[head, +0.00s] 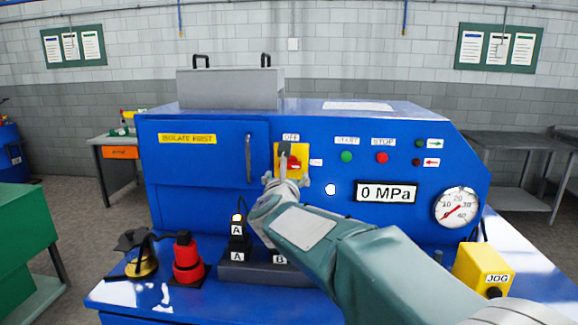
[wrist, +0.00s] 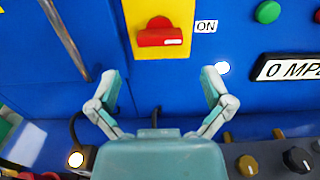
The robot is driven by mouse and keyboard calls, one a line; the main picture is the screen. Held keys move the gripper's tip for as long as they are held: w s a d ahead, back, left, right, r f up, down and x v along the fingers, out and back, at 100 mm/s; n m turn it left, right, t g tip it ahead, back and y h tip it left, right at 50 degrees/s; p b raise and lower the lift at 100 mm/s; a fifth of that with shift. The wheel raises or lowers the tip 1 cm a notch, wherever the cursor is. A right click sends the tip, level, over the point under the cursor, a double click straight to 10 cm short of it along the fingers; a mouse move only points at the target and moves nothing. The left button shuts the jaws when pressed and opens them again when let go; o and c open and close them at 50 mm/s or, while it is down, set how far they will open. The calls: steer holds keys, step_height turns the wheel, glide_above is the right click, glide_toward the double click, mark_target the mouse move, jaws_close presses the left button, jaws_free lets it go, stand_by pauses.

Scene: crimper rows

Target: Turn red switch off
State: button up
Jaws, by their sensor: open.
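The red switch (head: 294,162) is a rotary knob on a yellow plate (head: 303,149) on the blue machine's front. In the wrist view the red switch (wrist: 160,36) lies horizontal, its white mark at the right end by the ON label (wrist: 206,26). An OFF label (head: 291,138) is above the plate in the head view. My gripper (head: 286,181) is in front of the panel, and in the wrist view my gripper (wrist: 161,78) is open and empty, its fingers spread below the switch. I see no contact. My arm hides part of the panel in the head view.
A metal door handle (head: 249,159) stands left of the plate. Green (head: 346,156) and red (head: 382,157) buttons, a 0 MPa display (head: 387,193) and a gauge (head: 456,208) are to the right. A red emergency button (head: 187,258) and a yellow JOG box (head: 484,270) stand on the ledge below.

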mark_target(289, 166)
steer(key=w, duration=0.8)
steer(key=shift+d, duration=0.1)
steer(key=c, duration=1)
